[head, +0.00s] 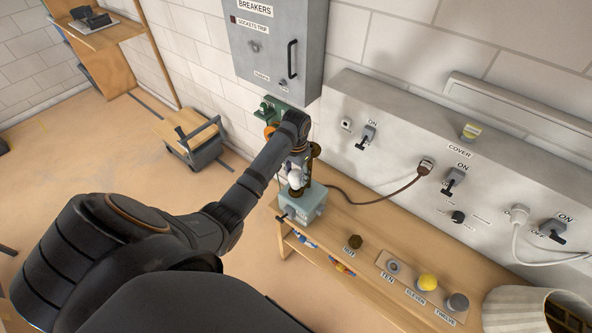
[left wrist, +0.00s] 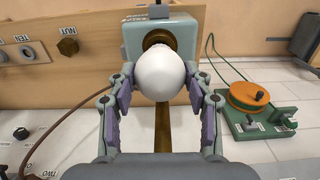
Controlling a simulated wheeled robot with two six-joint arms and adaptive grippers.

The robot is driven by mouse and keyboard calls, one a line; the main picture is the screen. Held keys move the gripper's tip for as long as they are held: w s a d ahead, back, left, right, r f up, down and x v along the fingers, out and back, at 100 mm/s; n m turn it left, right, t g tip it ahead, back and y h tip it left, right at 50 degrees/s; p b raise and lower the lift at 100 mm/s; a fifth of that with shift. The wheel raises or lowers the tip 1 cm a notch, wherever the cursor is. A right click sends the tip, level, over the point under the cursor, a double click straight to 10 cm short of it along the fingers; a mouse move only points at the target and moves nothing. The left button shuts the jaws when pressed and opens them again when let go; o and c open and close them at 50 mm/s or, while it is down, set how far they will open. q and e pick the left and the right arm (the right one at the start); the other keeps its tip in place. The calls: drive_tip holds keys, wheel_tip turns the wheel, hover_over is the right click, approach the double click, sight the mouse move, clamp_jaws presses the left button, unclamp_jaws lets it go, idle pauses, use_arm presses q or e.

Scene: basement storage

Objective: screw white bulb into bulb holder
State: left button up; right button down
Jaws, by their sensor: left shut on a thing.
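A white bulb (left wrist: 160,73) sits between the finger pads of my left gripper (left wrist: 160,100), which is shut on it. In the left wrist view the bulb is right in front of the brown bulb holder (left wrist: 158,38) on a blue-grey box. The bulb hides most of the holder, so I cannot tell how deep it sits. In the head view my left gripper (head: 297,160) is above the blue-grey box (head: 304,204), with the white bulb (head: 296,179) just over it. My right gripper does not show.
The box stands at the left end of a wooden bench (head: 338,224). A brown nut (head: 355,241), a yellow knob (head: 427,282) and a dark knob (head: 457,302) are to its right. A cable (head: 385,194) runs to the wall panel. A green reel with an orange drum (left wrist: 247,95) is close by.

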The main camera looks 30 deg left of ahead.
use_arm(q)
drive_tip(key=shift+f+b, duration=0.35)
drive_tip(key=shift+f, duration=0.65)
drive_tip(key=o, duration=1.4)
wheel_tip(320, 180, up, 8)
drive_tip(key=shift+f, duration=0.2)
